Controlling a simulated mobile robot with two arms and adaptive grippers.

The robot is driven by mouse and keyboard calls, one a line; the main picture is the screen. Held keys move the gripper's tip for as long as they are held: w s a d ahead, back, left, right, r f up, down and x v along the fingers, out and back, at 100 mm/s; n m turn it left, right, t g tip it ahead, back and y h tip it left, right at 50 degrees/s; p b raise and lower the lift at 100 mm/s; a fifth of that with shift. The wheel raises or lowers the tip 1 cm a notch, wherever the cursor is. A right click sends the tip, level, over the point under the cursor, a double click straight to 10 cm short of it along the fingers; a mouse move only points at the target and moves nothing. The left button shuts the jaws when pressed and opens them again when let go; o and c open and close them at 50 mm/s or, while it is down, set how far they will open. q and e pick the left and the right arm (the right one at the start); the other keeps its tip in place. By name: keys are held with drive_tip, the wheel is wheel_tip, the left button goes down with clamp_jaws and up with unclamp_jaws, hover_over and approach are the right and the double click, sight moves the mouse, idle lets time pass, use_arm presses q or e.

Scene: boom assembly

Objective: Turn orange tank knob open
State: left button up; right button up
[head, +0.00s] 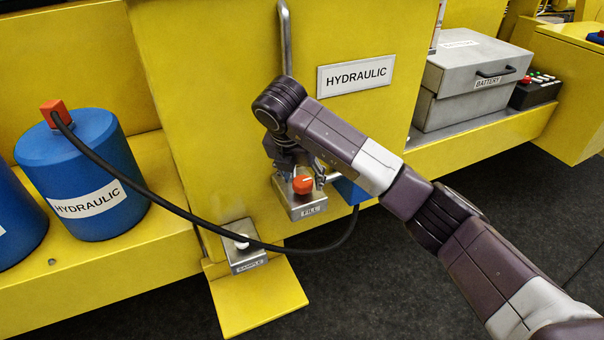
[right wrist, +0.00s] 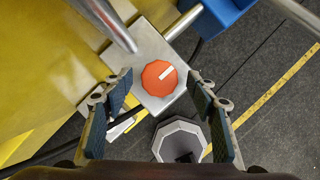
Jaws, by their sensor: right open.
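The orange knob (head: 303,185) sits on a grey metal block marked FILL (head: 308,207), low on the yellow hydraulic tank (head: 225,110). In the right wrist view the orange knob (right wrist: 160,78) shows a white line pointing up and to the right. My right gripper (head: 296,168) is just above and beside the knob in the head view. In the right wrist view its two fingers (right wrist: 160,100) are spread apart, one on each side of the knob, with gaps and no visible contact. My left gripper is not in view.
A blue HYDRAULIC container (head: 75,165) with an orange cap stands on the left. A black hose (head: 165,205) runs from it past the SAMPLE block (head: 244,250) to a blue fitting (head: 350,190). A metal pipe (head: 285,40) rises behind my gripper. A grey battery box (head: 470,85) stands right.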

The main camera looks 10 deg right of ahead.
drive_tip(key=shift+w+d+f, duration=0.1)
drive_tip(key=shift+f, duration=0.3)
